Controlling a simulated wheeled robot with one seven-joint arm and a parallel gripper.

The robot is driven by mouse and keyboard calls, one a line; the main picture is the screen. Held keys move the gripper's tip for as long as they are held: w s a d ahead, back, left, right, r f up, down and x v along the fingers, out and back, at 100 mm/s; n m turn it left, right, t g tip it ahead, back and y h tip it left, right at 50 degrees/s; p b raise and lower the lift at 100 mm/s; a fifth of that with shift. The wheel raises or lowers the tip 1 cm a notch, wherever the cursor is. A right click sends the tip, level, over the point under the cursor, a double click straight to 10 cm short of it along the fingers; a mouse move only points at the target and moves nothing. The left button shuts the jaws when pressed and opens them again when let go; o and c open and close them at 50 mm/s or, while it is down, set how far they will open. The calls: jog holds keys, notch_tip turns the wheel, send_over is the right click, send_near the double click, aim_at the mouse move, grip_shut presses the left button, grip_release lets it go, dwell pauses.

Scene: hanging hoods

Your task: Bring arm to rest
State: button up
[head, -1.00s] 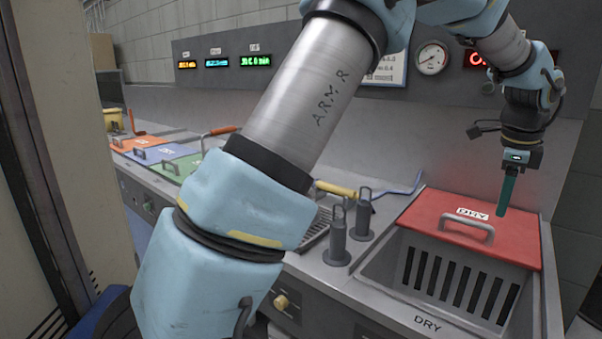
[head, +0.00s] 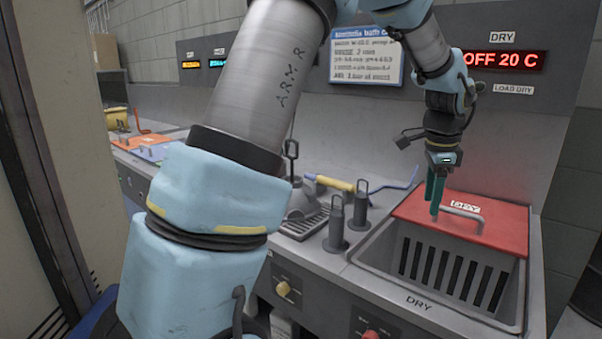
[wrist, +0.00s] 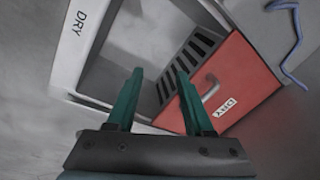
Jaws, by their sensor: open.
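My gripper (head: 436,192) hangs pointing down over the left part of the red DRY lid (head: 504,222) in the head view. Its two green fingers are apart with nothing between them. In the wrist view my gripper (wrist: 155,95) shows open and empty, with the red lid (wrist: 245,90) beyond the right finger. The lid lies over the back part of the DRY basin (head: 390,270), whose slotted front wall is exposed. The lid's grey handle (head: 465,212) is just right of the fingers in the head view and is not gripped. My arm crosses the middle of the head view.
Two grey upright handled posts (head: 337,225) stand left of the basin. A yellow-handled tool (head: 333,183) and a blue cable (head: 398,181) lie behind them. The back wall carries a sign (head: 366,57) and a red display reading OFF 20 C (head: 503,60). Coloured lids (head: 150,148) line the far left counter.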

jog(key=a+f+n, duration=0.2)
jog(key=a+n, duration=0.3)
jog(key=a, duration=0.6)
jog(key=a+f+n, duration=0.2)
jog(key=a+n, duration=0.3)
jog(key=a, duration=0.6)
jog(key=s+a+f+n, duration=0.3)
jog(key=s+a+n, duration=0.5)
jog(key=a, duration=0.5)
jog(key=shift+s+a+n+y, duration=0.2)
jog(key=shift+s+n+y, duration=0.1)
jog(key=shift+n+y, duration=0.15)
